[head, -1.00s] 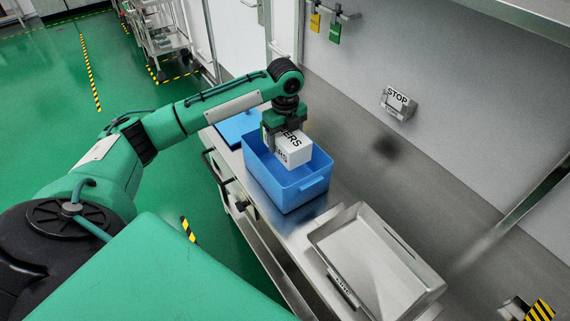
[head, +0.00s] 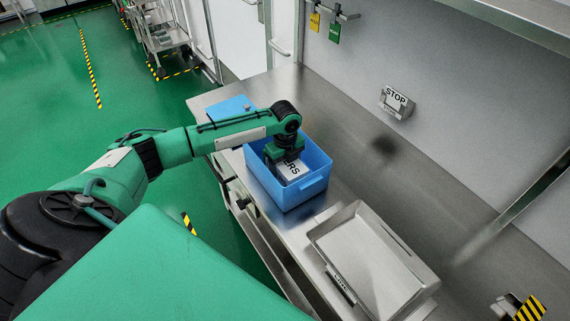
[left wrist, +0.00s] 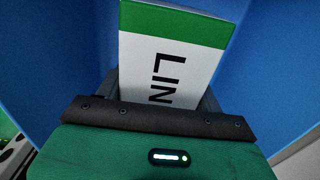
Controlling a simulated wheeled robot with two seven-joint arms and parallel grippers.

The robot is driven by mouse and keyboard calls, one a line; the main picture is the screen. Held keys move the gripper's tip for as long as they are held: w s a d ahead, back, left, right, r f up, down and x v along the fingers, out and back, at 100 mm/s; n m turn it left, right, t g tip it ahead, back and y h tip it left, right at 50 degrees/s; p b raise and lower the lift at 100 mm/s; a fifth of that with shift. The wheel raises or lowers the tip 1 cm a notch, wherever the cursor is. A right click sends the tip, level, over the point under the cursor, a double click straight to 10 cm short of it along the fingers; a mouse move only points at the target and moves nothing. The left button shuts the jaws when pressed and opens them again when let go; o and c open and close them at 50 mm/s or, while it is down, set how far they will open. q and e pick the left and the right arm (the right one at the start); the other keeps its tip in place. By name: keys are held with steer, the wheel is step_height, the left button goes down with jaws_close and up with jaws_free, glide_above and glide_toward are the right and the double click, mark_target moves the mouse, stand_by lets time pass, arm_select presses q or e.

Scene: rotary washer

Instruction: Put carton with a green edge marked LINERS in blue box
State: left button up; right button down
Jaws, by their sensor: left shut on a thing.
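The white carton (head: 294,170) is inside the blue box (head: 314,187), low between its walls. In the left wrist view the carton (left wrist: 168,65) shows its green edge and the letters "LIN", with blue walls (left wrist: 262,70) on both sides. My left gripper (head: 284,157) reaches down into the box and is shut on the carton. Its fingers stand on either side of the carton in the left wrist view (left wrist: 160,98). I cannot tell whether the carton touches the box floor. My right gripper is not in view.
The blue box stands on a steel counter. A blue flat piece (head: 231,108) lies behind it at the left, and a steel tray (head: 372,262) stands in front at the right.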

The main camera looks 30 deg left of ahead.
arm_select(q)
steer(key=o, duration=1.2)
steer(key=shift+f, duration=0.15)
steer(key=shift+c, duration=0.2)
step_height(320, 180, up, 12)
steer(key=b, duration=0.3)
steer(key=shift+r, duration=0.2)
